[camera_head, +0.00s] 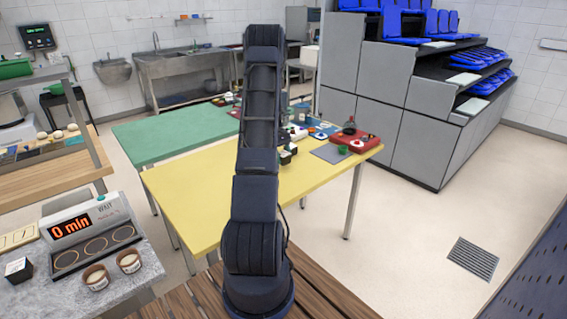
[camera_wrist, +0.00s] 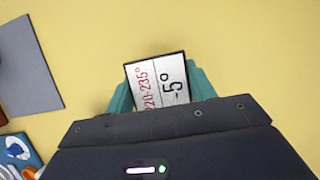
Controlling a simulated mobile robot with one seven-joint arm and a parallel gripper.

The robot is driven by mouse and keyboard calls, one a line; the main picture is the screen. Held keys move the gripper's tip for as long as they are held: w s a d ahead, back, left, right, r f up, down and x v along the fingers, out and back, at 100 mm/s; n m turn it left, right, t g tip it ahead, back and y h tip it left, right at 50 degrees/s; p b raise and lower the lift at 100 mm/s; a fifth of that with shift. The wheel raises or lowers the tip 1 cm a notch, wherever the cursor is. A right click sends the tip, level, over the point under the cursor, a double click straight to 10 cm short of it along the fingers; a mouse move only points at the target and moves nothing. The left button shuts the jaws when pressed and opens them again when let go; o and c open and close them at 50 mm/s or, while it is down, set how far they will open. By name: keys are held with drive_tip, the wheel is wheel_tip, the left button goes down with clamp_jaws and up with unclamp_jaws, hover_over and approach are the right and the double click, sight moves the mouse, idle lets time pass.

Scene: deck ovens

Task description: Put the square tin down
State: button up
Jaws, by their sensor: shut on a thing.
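In the wrist view my gripper (camera_wrist: 160,88) has its teal fingers shut on the two sides of a small square tin (camera_wrist: 150,82). The tin has a dark rim and a white face printed "220-235°" in red and "-5°" in black. Its lower part is hidden by my gripper's body. The yellow table top (camera_wrist: 235,50) lies beneath it; I cannot tell how large the gap is. In the head view my arm hides most of the gripper, which is over the right half of the yellow table (camera_head: 200,205).
A grey mat (camera_wrist: 28,62) lies left of the tin in the wrist view. A red tray (camera_head: 367,142) with items on it is at the table's right end. Several small objects stand along the far edge. The table's left half is clear. A green table (camera_head: 165,135) stands behind.

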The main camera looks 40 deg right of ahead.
sight(284, 161)
drive_tip(key=shift+f, duration=1.5)
drive_tip(key=shift+f, duration=0.15)
drive_tip(key=o, duration=1.1)
